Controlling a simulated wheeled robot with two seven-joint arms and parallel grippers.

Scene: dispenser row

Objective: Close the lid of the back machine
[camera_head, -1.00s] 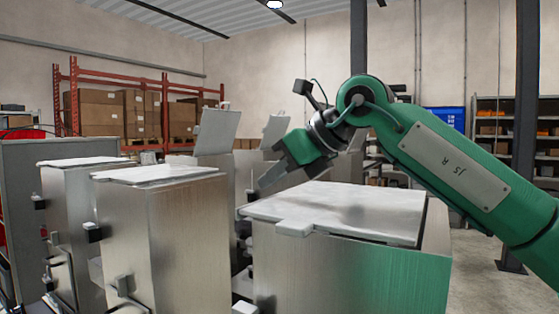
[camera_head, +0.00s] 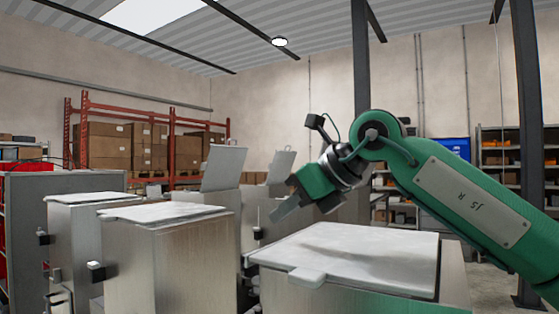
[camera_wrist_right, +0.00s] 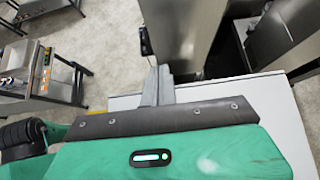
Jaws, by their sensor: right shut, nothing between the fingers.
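Two machines at the back have raised lids: the left raised lid (camera_head: 223,168) and the right raised lid (camera_head: 281,166) both lean backward, open. I cannot tell which of them the task means. My right gripper (camera_head: 279,212) is shut and empty, in the air above the far edge of the near machine's flat white lid (camera_head: 350,258), pointing down-left toward the back row. It covers part of the view below the right raised lid. In the right wrist view, its shut fingers (camera_wrist_right: 159,86) show beside a steel machine body (camera_wrist_right: 185,30). My left gripper is out of view.
Two more steel machines at the left have flat, closed lids, the nearer lid (camera_head: 168,213) and the farther lid (camera_head: 97,198). Small black and white fittings stick out from their sides. A red rack with boxes (camera_head: 150,147) stands far behind.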

